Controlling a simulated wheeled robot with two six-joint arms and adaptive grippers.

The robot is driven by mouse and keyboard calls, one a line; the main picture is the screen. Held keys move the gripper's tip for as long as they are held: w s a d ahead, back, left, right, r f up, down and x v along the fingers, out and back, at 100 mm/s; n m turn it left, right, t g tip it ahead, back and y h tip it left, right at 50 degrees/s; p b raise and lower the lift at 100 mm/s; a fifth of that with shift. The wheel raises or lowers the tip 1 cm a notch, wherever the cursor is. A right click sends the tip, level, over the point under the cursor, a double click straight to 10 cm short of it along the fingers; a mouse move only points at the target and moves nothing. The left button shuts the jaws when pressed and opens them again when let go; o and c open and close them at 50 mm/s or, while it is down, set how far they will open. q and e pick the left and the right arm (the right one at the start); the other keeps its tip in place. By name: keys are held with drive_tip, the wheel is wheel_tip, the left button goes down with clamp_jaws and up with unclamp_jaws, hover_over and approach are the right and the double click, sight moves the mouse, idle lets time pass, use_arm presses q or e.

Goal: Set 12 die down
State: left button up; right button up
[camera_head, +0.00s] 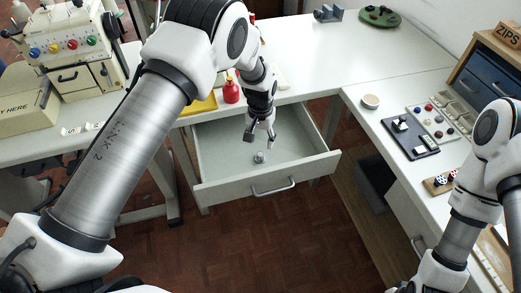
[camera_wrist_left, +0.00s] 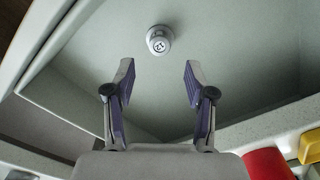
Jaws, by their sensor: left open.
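A small round silver metal piece (camera_head: 259,157), which looks like the die, stands on the floor of the open drawer (camera_head: 222,190). In the left wrist view the die (camera_wrist_left: 159,40) shows its round top with a dark mark too small to read. My left gripper (camera_head: 261,141) is over the drawer, just above and behind the die. Its two fingers (camera_wrist_left: 158,78) are spread and empty, and the die lies beyond their tips, apart from them. My right arm shows at the right edge, but its gripper is out of the picture.
The drawer's front wall and handle (camera_head: 273,187) face me. A red bottle (camera_head: 231,92) and a yellow tray (camera_head: 203,105) stand on the table behind the drawer.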

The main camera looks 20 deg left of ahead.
sight(260, 154)
use_arm(q)
wheel_tip(260, 154, up, 5)
drive_tip(key=shift+r, duration=0.2)
idle(1.1)
